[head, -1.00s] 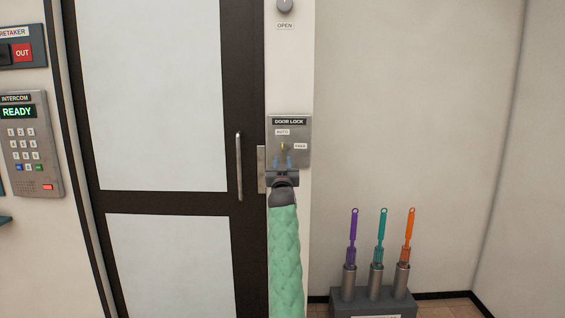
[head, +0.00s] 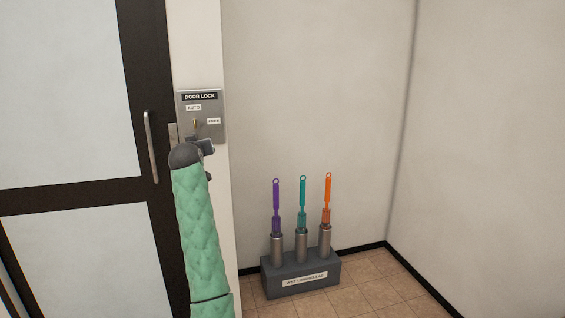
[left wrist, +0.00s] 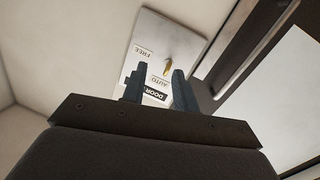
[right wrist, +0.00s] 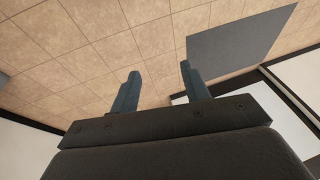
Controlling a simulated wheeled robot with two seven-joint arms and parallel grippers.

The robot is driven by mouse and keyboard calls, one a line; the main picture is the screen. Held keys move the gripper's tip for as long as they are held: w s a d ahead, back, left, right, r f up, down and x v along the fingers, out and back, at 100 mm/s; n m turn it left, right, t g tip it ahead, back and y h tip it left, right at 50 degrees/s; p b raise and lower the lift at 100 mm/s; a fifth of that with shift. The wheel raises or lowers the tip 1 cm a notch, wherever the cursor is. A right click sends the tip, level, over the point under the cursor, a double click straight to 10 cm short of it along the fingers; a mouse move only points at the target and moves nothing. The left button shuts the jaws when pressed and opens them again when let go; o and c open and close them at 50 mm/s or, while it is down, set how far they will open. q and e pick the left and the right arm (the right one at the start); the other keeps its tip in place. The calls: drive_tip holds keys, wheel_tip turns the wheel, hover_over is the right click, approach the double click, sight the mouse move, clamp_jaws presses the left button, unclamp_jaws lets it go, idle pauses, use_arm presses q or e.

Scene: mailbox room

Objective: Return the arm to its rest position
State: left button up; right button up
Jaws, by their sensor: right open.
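My left arm in its green quilted sleeve rises in the head view. Its gripper (head: 205,147) is turned aside just below the door lock plate (head: 216,103). In the left wrist view my left gripper (left wrist: 157,76) has its fingers apart, with nothing held between them. The plate (left wrist: 194,36) shows beyond the fingertips. Its small brass knob (head: 194,124) stands roughly upright toward the AUTO label, and also shows in the left wrist view (left wrist: 168,64). My right gripper (right wrist: 160,70) is open and empty above the tiled floor in the right wrist view, outside the head view.
A dark-framed door (head: 143,70) with a vertical handle (head: 151,147) is on the left. A grey stand (head: 272,286) holds purple, teal and orange brushes by the wall on the right. Tiled floor (head: 376,280) is clear beside it. A grey mat (right wrist: 237,42) shows in the right wrist view.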

use_arm(q)
drive_tip(key=s+d+f+m+g+h+p, duration=0.1)
drive_tip(key=s+d+f+g, duration=0.3)
drive_tip(key=s+f, duration=1.2)
drive_tip(key=s+d+f+m+g+h+p, duration=0.1)
drive_tip(key=s+d+f+m+g+p, duration=0.2)
drive_tip(key=s+f, duration=1.3)
drive_tip(key=s+d+f+m+g+h+p, duration=0.1)
drive_tip(key=s+d+f+g, duration=0.5)
drive_tip(key=s+f, duration=1.1)
drive_tip(key=s+g+p, duration=0.1)
drive_tip(key=s+g, duration=0.1)
drive_tip(key=s, duration=1.7)
drive_tip(key=shift+s+m+h, duration=0.2)
drive_tip(key=shift+m+h, duration=0.1)
drive_tip(key=shift+m, duration=0.1)
use_arm(e)
drive_tip(key=d+r+h, duration=0.1)
drive_tip(key=d+r, duration=0.4)
drive_tip(key=r, duration=0.5)
drive_tip(key=shift+s+d+r+m, duration=0.2)
drive_tip(key=shift+s+r+m, duration=0.1)
drive_tip(key=shift+r, duration=0.1)
use_arm(q)
drive_tip(key=shift+d+f, duration=0.1)
